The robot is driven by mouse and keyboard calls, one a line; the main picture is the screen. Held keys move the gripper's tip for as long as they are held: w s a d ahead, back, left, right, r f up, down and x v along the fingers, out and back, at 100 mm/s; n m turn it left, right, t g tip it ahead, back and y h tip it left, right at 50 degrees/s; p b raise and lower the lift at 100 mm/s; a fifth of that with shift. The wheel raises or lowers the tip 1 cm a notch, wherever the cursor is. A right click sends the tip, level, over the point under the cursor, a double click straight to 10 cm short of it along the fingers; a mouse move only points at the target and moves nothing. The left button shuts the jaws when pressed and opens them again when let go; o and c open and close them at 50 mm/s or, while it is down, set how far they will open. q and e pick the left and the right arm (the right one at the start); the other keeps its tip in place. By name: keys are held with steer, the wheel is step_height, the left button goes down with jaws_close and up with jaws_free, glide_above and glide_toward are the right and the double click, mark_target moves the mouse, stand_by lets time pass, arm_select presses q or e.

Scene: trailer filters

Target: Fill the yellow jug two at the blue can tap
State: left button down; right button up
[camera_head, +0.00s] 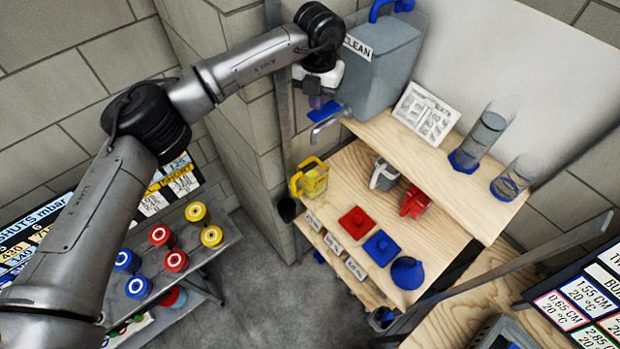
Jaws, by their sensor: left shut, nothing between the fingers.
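The blue can (386,75) with a CLEAN label stands on the upper wooden shelf at top centre. Its tap (330,124) sticks out to the left over the shelf's end, and a blue lever (323,111) shows above the spout. The yellow jug (313,181) stands upright at the left end of the lower wooden shelf, below the tap. Its inside cannot be made out. My left gripper (316,100) is shut and empty, pointing down by the tap lever. Whether it touches the lever cannot be told. My right gripper is not in view.
A grey jug (384,175) and a red jug (414,202) stand farther right on the lower shelf. Red and blue square pieces and a blue funnel (407,273) lie in front. Clear cylinders (484,136) stand on the upper shelf. A rack of coloured canisters (211,236) stands at left.

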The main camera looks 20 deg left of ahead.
mark_target(317, 114)
arm_select(q)
steer(key=shift+f, duration=0.15)
steer(key=shift+f+b, duration=1)
steer(key=shift+f, duration=0.65)
stand_by(2.9)
stand_by(0.7)
stand_by(0.9)
steer(key=shift+r+p, duration=1.3)
steer(key=shift+r, duration=1.05)
steer(key=shift+r+p, duration=1.05)
steer(key=shift+r, duration=0.95)
